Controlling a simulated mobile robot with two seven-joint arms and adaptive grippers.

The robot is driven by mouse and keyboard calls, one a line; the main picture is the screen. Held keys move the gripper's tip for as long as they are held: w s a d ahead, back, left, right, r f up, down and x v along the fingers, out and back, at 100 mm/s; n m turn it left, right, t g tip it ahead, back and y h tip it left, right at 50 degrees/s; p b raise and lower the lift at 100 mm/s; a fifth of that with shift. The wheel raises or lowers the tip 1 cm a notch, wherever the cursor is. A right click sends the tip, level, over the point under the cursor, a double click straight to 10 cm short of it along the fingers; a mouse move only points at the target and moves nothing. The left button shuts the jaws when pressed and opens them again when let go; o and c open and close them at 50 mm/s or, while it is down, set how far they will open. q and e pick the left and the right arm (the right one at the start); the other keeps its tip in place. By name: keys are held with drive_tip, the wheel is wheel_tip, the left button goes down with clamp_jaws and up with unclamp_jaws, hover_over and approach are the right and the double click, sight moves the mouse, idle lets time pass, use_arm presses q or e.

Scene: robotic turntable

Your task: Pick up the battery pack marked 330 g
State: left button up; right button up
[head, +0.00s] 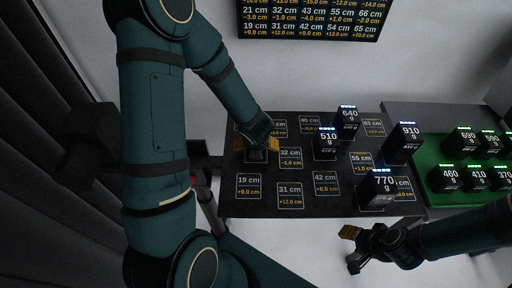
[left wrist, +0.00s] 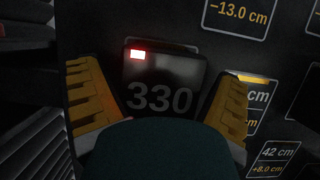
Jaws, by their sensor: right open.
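The battery pack marked 330 (left wrist: 160,72) is dark, with a small lit red mark at its upper left, and shows in the left wrist view between my left gripper's two yellow-padded fingers (left wrist: 160,100). The fingers are apart, with gaps on both sides of the pack. In the head view my left gripper (head: 260,148) is low over the left part of the dark turntable board (head: 232,207) and mostly hides this pack. My right gripper (head: 350,248) is open and empty, in front of the board's near right edge.
Other packs stand on the board: 510 (head: 326,144), 640 (head: 347,122), 910 (head: 404,143) and 770 (head: 377,188). A green tray (head: 428,150) on the right holds several more packs. A sign with cm values (head: 310,18) is at the back.

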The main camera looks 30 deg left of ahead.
use_arm(q)
drive_tip(key=c, duration=0.9)
drive_tip(key=shift+c, duration=0.2)
